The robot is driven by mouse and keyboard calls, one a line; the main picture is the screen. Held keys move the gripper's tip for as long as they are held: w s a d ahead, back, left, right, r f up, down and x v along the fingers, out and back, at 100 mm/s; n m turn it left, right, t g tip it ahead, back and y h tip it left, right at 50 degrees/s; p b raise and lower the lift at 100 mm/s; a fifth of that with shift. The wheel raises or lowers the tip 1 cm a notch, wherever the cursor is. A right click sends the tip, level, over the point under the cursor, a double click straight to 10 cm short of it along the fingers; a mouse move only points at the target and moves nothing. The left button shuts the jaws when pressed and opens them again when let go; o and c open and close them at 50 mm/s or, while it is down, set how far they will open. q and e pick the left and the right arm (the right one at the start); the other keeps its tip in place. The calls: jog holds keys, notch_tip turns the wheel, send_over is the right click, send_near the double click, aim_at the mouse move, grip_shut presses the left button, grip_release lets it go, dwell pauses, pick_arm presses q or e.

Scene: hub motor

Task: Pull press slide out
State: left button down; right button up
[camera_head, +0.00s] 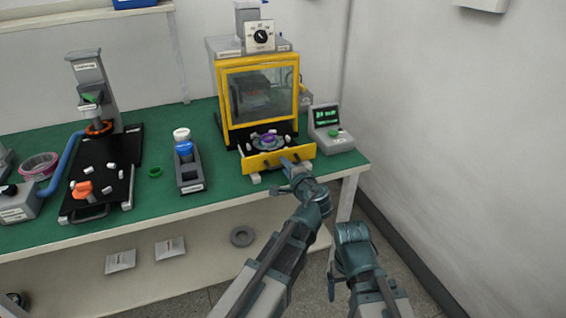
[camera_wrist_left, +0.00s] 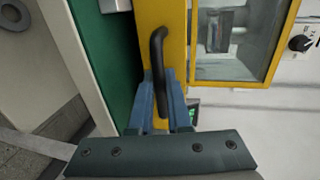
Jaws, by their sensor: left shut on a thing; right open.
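The press (camera_head: 258,95) is a yellow-framed cabinet with a clear window, at the back right of the green bench. Its slide has a yellow front plate (camera_head: 262,161) that stands forward of the cabinet, with a grey round part (camera_head: 268,143) bearing a purple piece behind it. The plate's black handle (camera_wrist_left: 157,50) shows upright in the left wrist view. My left gripper (camera_head: 289,168) is at the plate, its blue fingers (camera_wrist_left: 161,105) closed around the handle. My right gripper (camera_head: 334,287) hangs in front of the bench, apart from everything; its fingertips are hard to make out.
A small green-screen terminal (camera_head: 331,130) stands right of the slide. A black tray (camera_head: 103,176) with loose parts lies further left. A wall is close on the right; the floor before the bench is open.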

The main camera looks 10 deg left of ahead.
pick_arm(q)
jog(key=c, duration=0.9)
grip_release()
